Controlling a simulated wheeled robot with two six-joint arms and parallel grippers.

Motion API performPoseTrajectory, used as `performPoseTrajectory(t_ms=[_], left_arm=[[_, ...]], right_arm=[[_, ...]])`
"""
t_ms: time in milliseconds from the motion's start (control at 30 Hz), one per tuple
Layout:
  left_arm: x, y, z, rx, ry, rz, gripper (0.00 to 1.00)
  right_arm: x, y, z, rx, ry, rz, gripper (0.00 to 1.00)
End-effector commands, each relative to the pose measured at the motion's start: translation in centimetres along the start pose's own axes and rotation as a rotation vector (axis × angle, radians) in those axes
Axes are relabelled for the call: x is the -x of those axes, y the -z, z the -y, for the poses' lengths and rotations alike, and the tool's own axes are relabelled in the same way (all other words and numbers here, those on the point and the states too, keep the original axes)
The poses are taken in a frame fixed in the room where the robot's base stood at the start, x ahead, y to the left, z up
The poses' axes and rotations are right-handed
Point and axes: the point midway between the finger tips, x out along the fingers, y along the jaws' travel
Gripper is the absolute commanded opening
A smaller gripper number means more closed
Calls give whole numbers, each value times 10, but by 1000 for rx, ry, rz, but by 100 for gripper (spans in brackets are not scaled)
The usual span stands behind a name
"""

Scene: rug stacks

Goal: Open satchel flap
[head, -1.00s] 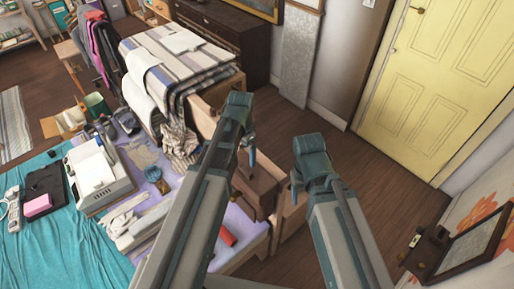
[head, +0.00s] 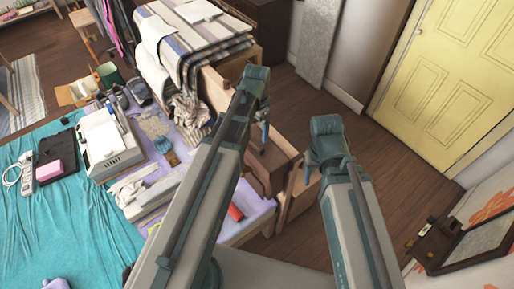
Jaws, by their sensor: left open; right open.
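A brown satchel-like box (head: 272,167) sits at the right edge of the bed in the head view, beside the striped-rug stack. It is partly hidden by my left arm, and I cannot make out its flap clearly. My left gripper (head: 264,132) is open, pointing down just above the satchel's far side; I cannot tell whether it touches. My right gripper (head: 308,173) is open, pointing down to the right of the satchel, with no object seen in it.
Striped rugs (head: 205,45) are stacked behind the satchel. A white machine (head: 112,145) and a red roll (head: 235,212) lie on the bed. A dark mirror stand (head: 470,245) is at the right. The wooden floor (head: 395,150) toward the yellow door (head: 450,80) is clear.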

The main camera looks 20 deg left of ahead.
Motion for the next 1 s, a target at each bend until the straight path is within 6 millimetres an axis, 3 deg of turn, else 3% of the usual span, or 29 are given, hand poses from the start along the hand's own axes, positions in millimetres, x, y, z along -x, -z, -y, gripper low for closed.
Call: performPoseTrajectory(t_ms=[33, 500, 700, 1000], left_arm=[[-15, 0, 0, 0, 0, 0, 100], [-78, 0, 0, 0, 0, 0, 100], [-89, 0, 0, 0, 0, 0, 100], [-88, 0, 0, 0, 0, 0, 98]], right_arm=[[-15, 1, 1, 0, 0, 0, 62], [-77, 4, 7, 13, -3, 0, 62], [-88, 5, 8, 14, -3, 0, 62], [-88, 5, 8, 14, -3, 0, 62]])
